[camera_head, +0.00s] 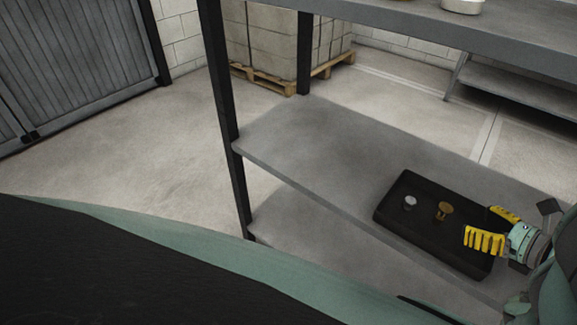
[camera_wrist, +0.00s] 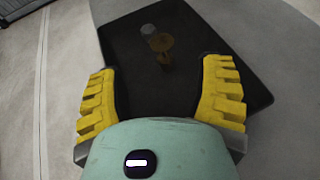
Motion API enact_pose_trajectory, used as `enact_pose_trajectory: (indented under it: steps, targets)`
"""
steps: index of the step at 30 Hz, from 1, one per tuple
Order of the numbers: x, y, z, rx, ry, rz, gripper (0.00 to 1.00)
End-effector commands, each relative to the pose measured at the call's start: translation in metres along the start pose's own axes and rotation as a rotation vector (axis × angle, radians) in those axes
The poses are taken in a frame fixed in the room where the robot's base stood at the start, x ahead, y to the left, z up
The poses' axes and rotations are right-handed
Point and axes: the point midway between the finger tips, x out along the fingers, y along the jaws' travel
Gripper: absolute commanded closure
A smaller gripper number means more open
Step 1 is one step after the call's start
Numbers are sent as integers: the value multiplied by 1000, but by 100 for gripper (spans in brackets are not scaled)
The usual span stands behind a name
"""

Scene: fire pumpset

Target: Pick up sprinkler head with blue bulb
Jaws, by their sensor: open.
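A dark tray (camera_head: 401,241) lies on the grey middle shelf and holds two small sprinkler heads. One is silvery (camera_head: 409,201), near the tray's left side. The other is brass-coloured (camera_head: 444,210), to its right and closer to my gripper. In the wrist view the brass head (camera_wrist: 164,47) stands ahead between the fingers' directions, with the silvery head (camera_wrist: 147,30) just beyond it to the left. The bulb colours are too small to tell. My gripper (camera_head: 491,229) is open and empty above the tray's right part; its yellow fingers (camera_wrist: 161,95) are apart and touch neither head.
The upper shelf (camera_head: 420,20) is above the tray shelf and carries a white round item (camera_head: 462,5). A dark shelf post (camera_head: 222,90) stands at the left. The shelf left of the tray (camera_head: 300,140) is bare. Pallets of blocks (camera_head: 275,45) stand behind.

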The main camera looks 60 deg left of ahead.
Motion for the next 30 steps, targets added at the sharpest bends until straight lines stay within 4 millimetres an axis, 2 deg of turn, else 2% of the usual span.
enact_pose_trajectory:
  steps: [1, 6, 16, 24, 30]
  targets:
    - [14, 2, 1, -1, -4, 12, 33]
    - [40, 1, 0, -4, 1, 8, 33]
    - [60, 1, 1, -4, 0, 8, 33]
    - [93, -1, 1, -6, 3, 6, 33]
    - [103, -1, 2, -5, 4, 3, 33]
